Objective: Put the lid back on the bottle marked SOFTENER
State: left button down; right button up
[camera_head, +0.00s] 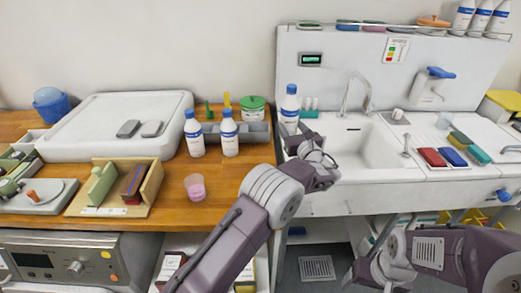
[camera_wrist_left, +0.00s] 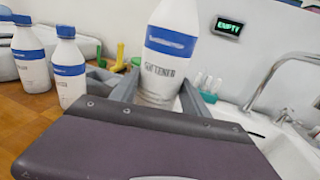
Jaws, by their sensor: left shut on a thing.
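A white bottle (camera_head: 290,108) with a blue band and a blue top is upright in my left gripper (camera_head: 291,134), near the left end of the sink. In the left wrist view the bottle (camera_wrist_left: 168,50) reads SOFTENER and stands between the two grey fingers, which are shut on it; its top is out of frame there. In the head view the blue lid (camera_head: 291,88) appears to be on its neck. My right gripper (camera_head: 368,274) is low at the front right, partly cut off; its jaws are unclear.
Two similar blue-capped bottles, one (camera_head: 194,137) and another (camera_head: 229,137), stand on the wooden counter. A cup of pink liquid (camera_head: 195,190) is in front of them. A grey caddy (camera_head: 258,131) is behind. The sink basin (camera_head: 362,150) is to the right.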

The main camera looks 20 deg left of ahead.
pick_arm(q)
jog(key=a+f, duration=0.2)
jog(key=a, duration=0.1)
jog(key=a+f, duration=0.2)
jog(key=a, duration=0.2)
jog(key=w+a+f, duration=0.1)
jog(key=a+f, duration=0.1)
jog(key=a, duration=0.1)
jog(key=shift+a+f, duration=0.25)
jog(key=shift+a, duration=0.05)
jog(key=shift+s, duration=0.1)
jog(key=shift+f, duration=1.95)
jog(key=shift+f, duration=0.15)
jog(key=c, duration=0.5)
grip_release()
